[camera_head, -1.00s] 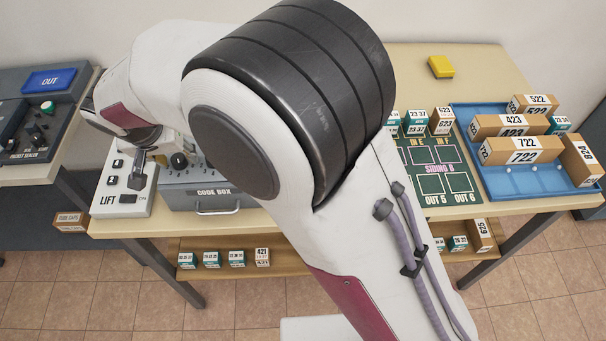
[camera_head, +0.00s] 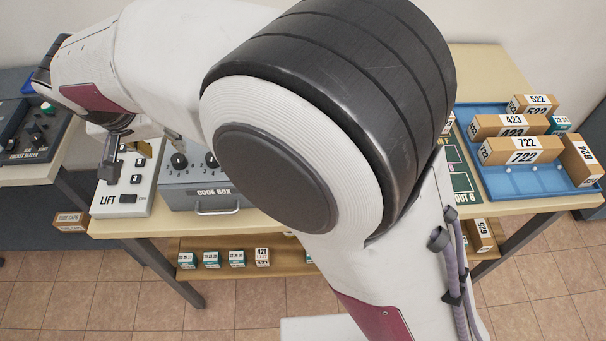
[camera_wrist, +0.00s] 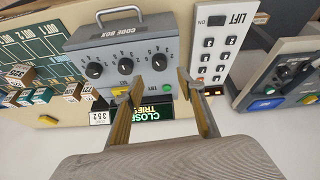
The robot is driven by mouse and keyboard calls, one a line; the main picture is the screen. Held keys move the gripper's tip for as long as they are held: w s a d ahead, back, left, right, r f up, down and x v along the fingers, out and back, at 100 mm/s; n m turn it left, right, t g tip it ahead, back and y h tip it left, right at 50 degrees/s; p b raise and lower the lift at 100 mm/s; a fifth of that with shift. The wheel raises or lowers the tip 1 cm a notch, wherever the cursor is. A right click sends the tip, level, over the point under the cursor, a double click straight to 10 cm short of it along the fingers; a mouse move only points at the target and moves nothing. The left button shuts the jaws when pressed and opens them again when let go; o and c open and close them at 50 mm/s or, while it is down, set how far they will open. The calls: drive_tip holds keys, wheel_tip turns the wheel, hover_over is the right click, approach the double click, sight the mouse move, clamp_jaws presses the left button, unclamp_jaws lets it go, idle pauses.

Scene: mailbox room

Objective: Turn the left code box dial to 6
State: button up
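The grey code box (camera_head: 205,191) stands on the table, with black dials on its top. Its left dial (camera_head: 178,161) shows in the head view and is the rightmost of three in the wrist view (camera_wrist: 159,62), which sees the box upside down. The other dials are the middle one (camera_wrist: 125,66) and the far one (camera_wrist: 94,70). The dial settings are too small to read. My gripper (camera_wrist: 153,88) is open and empty. My arm hides part of the box in the head view.
The lift panel (camera_head: 125,185) stands close beside the code box. A blue tray (camera_head: 535,182) with boxes is far right.

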drive_tip(key=shift+s+d+f+n+g, duration=0.15)
drive_tip(key=shift+s+d+f+n, duration=0.1)
drive_tip(key=shift+s+f+n, duration=0.25)
drive_tip(key=shift+s+d+f+n+g, duration=0.15)
drive_tip(key=shift+s+d+f+n, duration=0.15)
drive_tip(key=shift+f+n, duration=0.2)
drive_tip(key=shift+s+d+f, duration=0.1)
drive_tip(key=shift+s+d, duration=0.1)
drive_tip(key=shift+s, duration=0.15)
drive_tip(key=s+d+r, duration=0.1)
drive_tip(key=s+d, duration=0.1)
drive_tip(key=d, duration=0.6)
drive_tip(key=s+d+r+n, duration=0.1)
drive_tip(key=s+d+r, duration=0.1)
drive_tip(key=d, duration=0.6)
drive_tip(key=s+d+r+n+g, duration=0.1)
drive_tip(key=s+d, duration=0.3)
drive_tip(key=d, duration=0.4)
drive_tip(key=shift+s+d+r+y, duration=0.15)
drive_tip(key=shift+r+y, duration=0.1)
drive_tip(key=shift+y, duration=0.05)
